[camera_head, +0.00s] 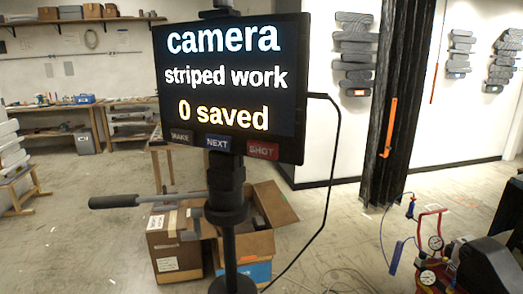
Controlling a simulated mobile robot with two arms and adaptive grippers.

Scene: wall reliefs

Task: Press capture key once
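A black screen (228,78) on a dark stand (228,215) faces me, tilted slightly. It reads "camera", "striped work" and "0 saved". Three keys sit along its lower edge. The left one is a dark key (181,137) that seems to read WAKE. The middle one is a blue key (217,143) marked NEXT. The right one is a red key (262,150) marked SHOT. No key is labelled "capture". Neither of my grippers is in view, and nothing covers the keys.
A black cable (335,150) hangs from the screen's right side. A red compressor (432,262) is at lower right. Grey striped reliefs (355,50) hang on the white wall.

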